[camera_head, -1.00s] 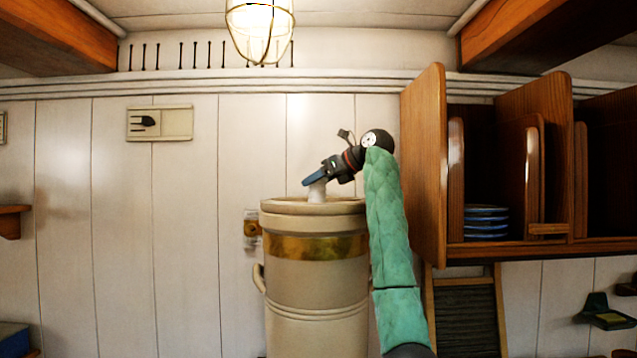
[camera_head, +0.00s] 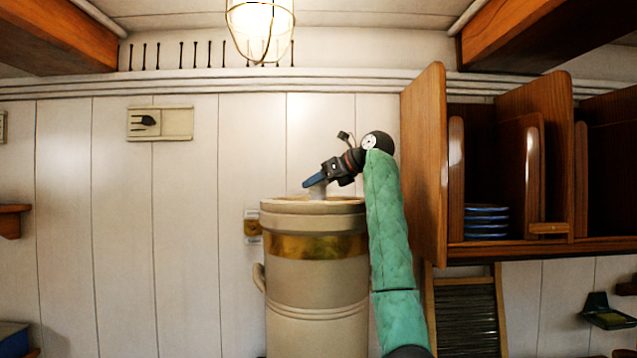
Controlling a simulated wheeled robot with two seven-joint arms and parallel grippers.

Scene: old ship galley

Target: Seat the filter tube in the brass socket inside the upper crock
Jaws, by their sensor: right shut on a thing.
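The upper crock (camera_head: 312,224) is a tall beige stoneware vessel with a shiny brass band, standing upright with its top open. The white filter tube (camera_head: 317,192) shows as a short pale piece at the crock's mouth, and its lower part is hidden behind the rim. My right gripper (camera_head: 315,181), with blue fingertips, is shut on the tube's upper end just above the rim. The brass socket inside the crock is hidden by the wall. My left gripper is not in view.
A wooden plate rack (camera_head: 424,165) with blue plates (camera_head: 486,220) stands close to the right of my right arm. A caged lamp (camera_head: 260,28) hangs above. The wall left of the crock is mostly clear.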

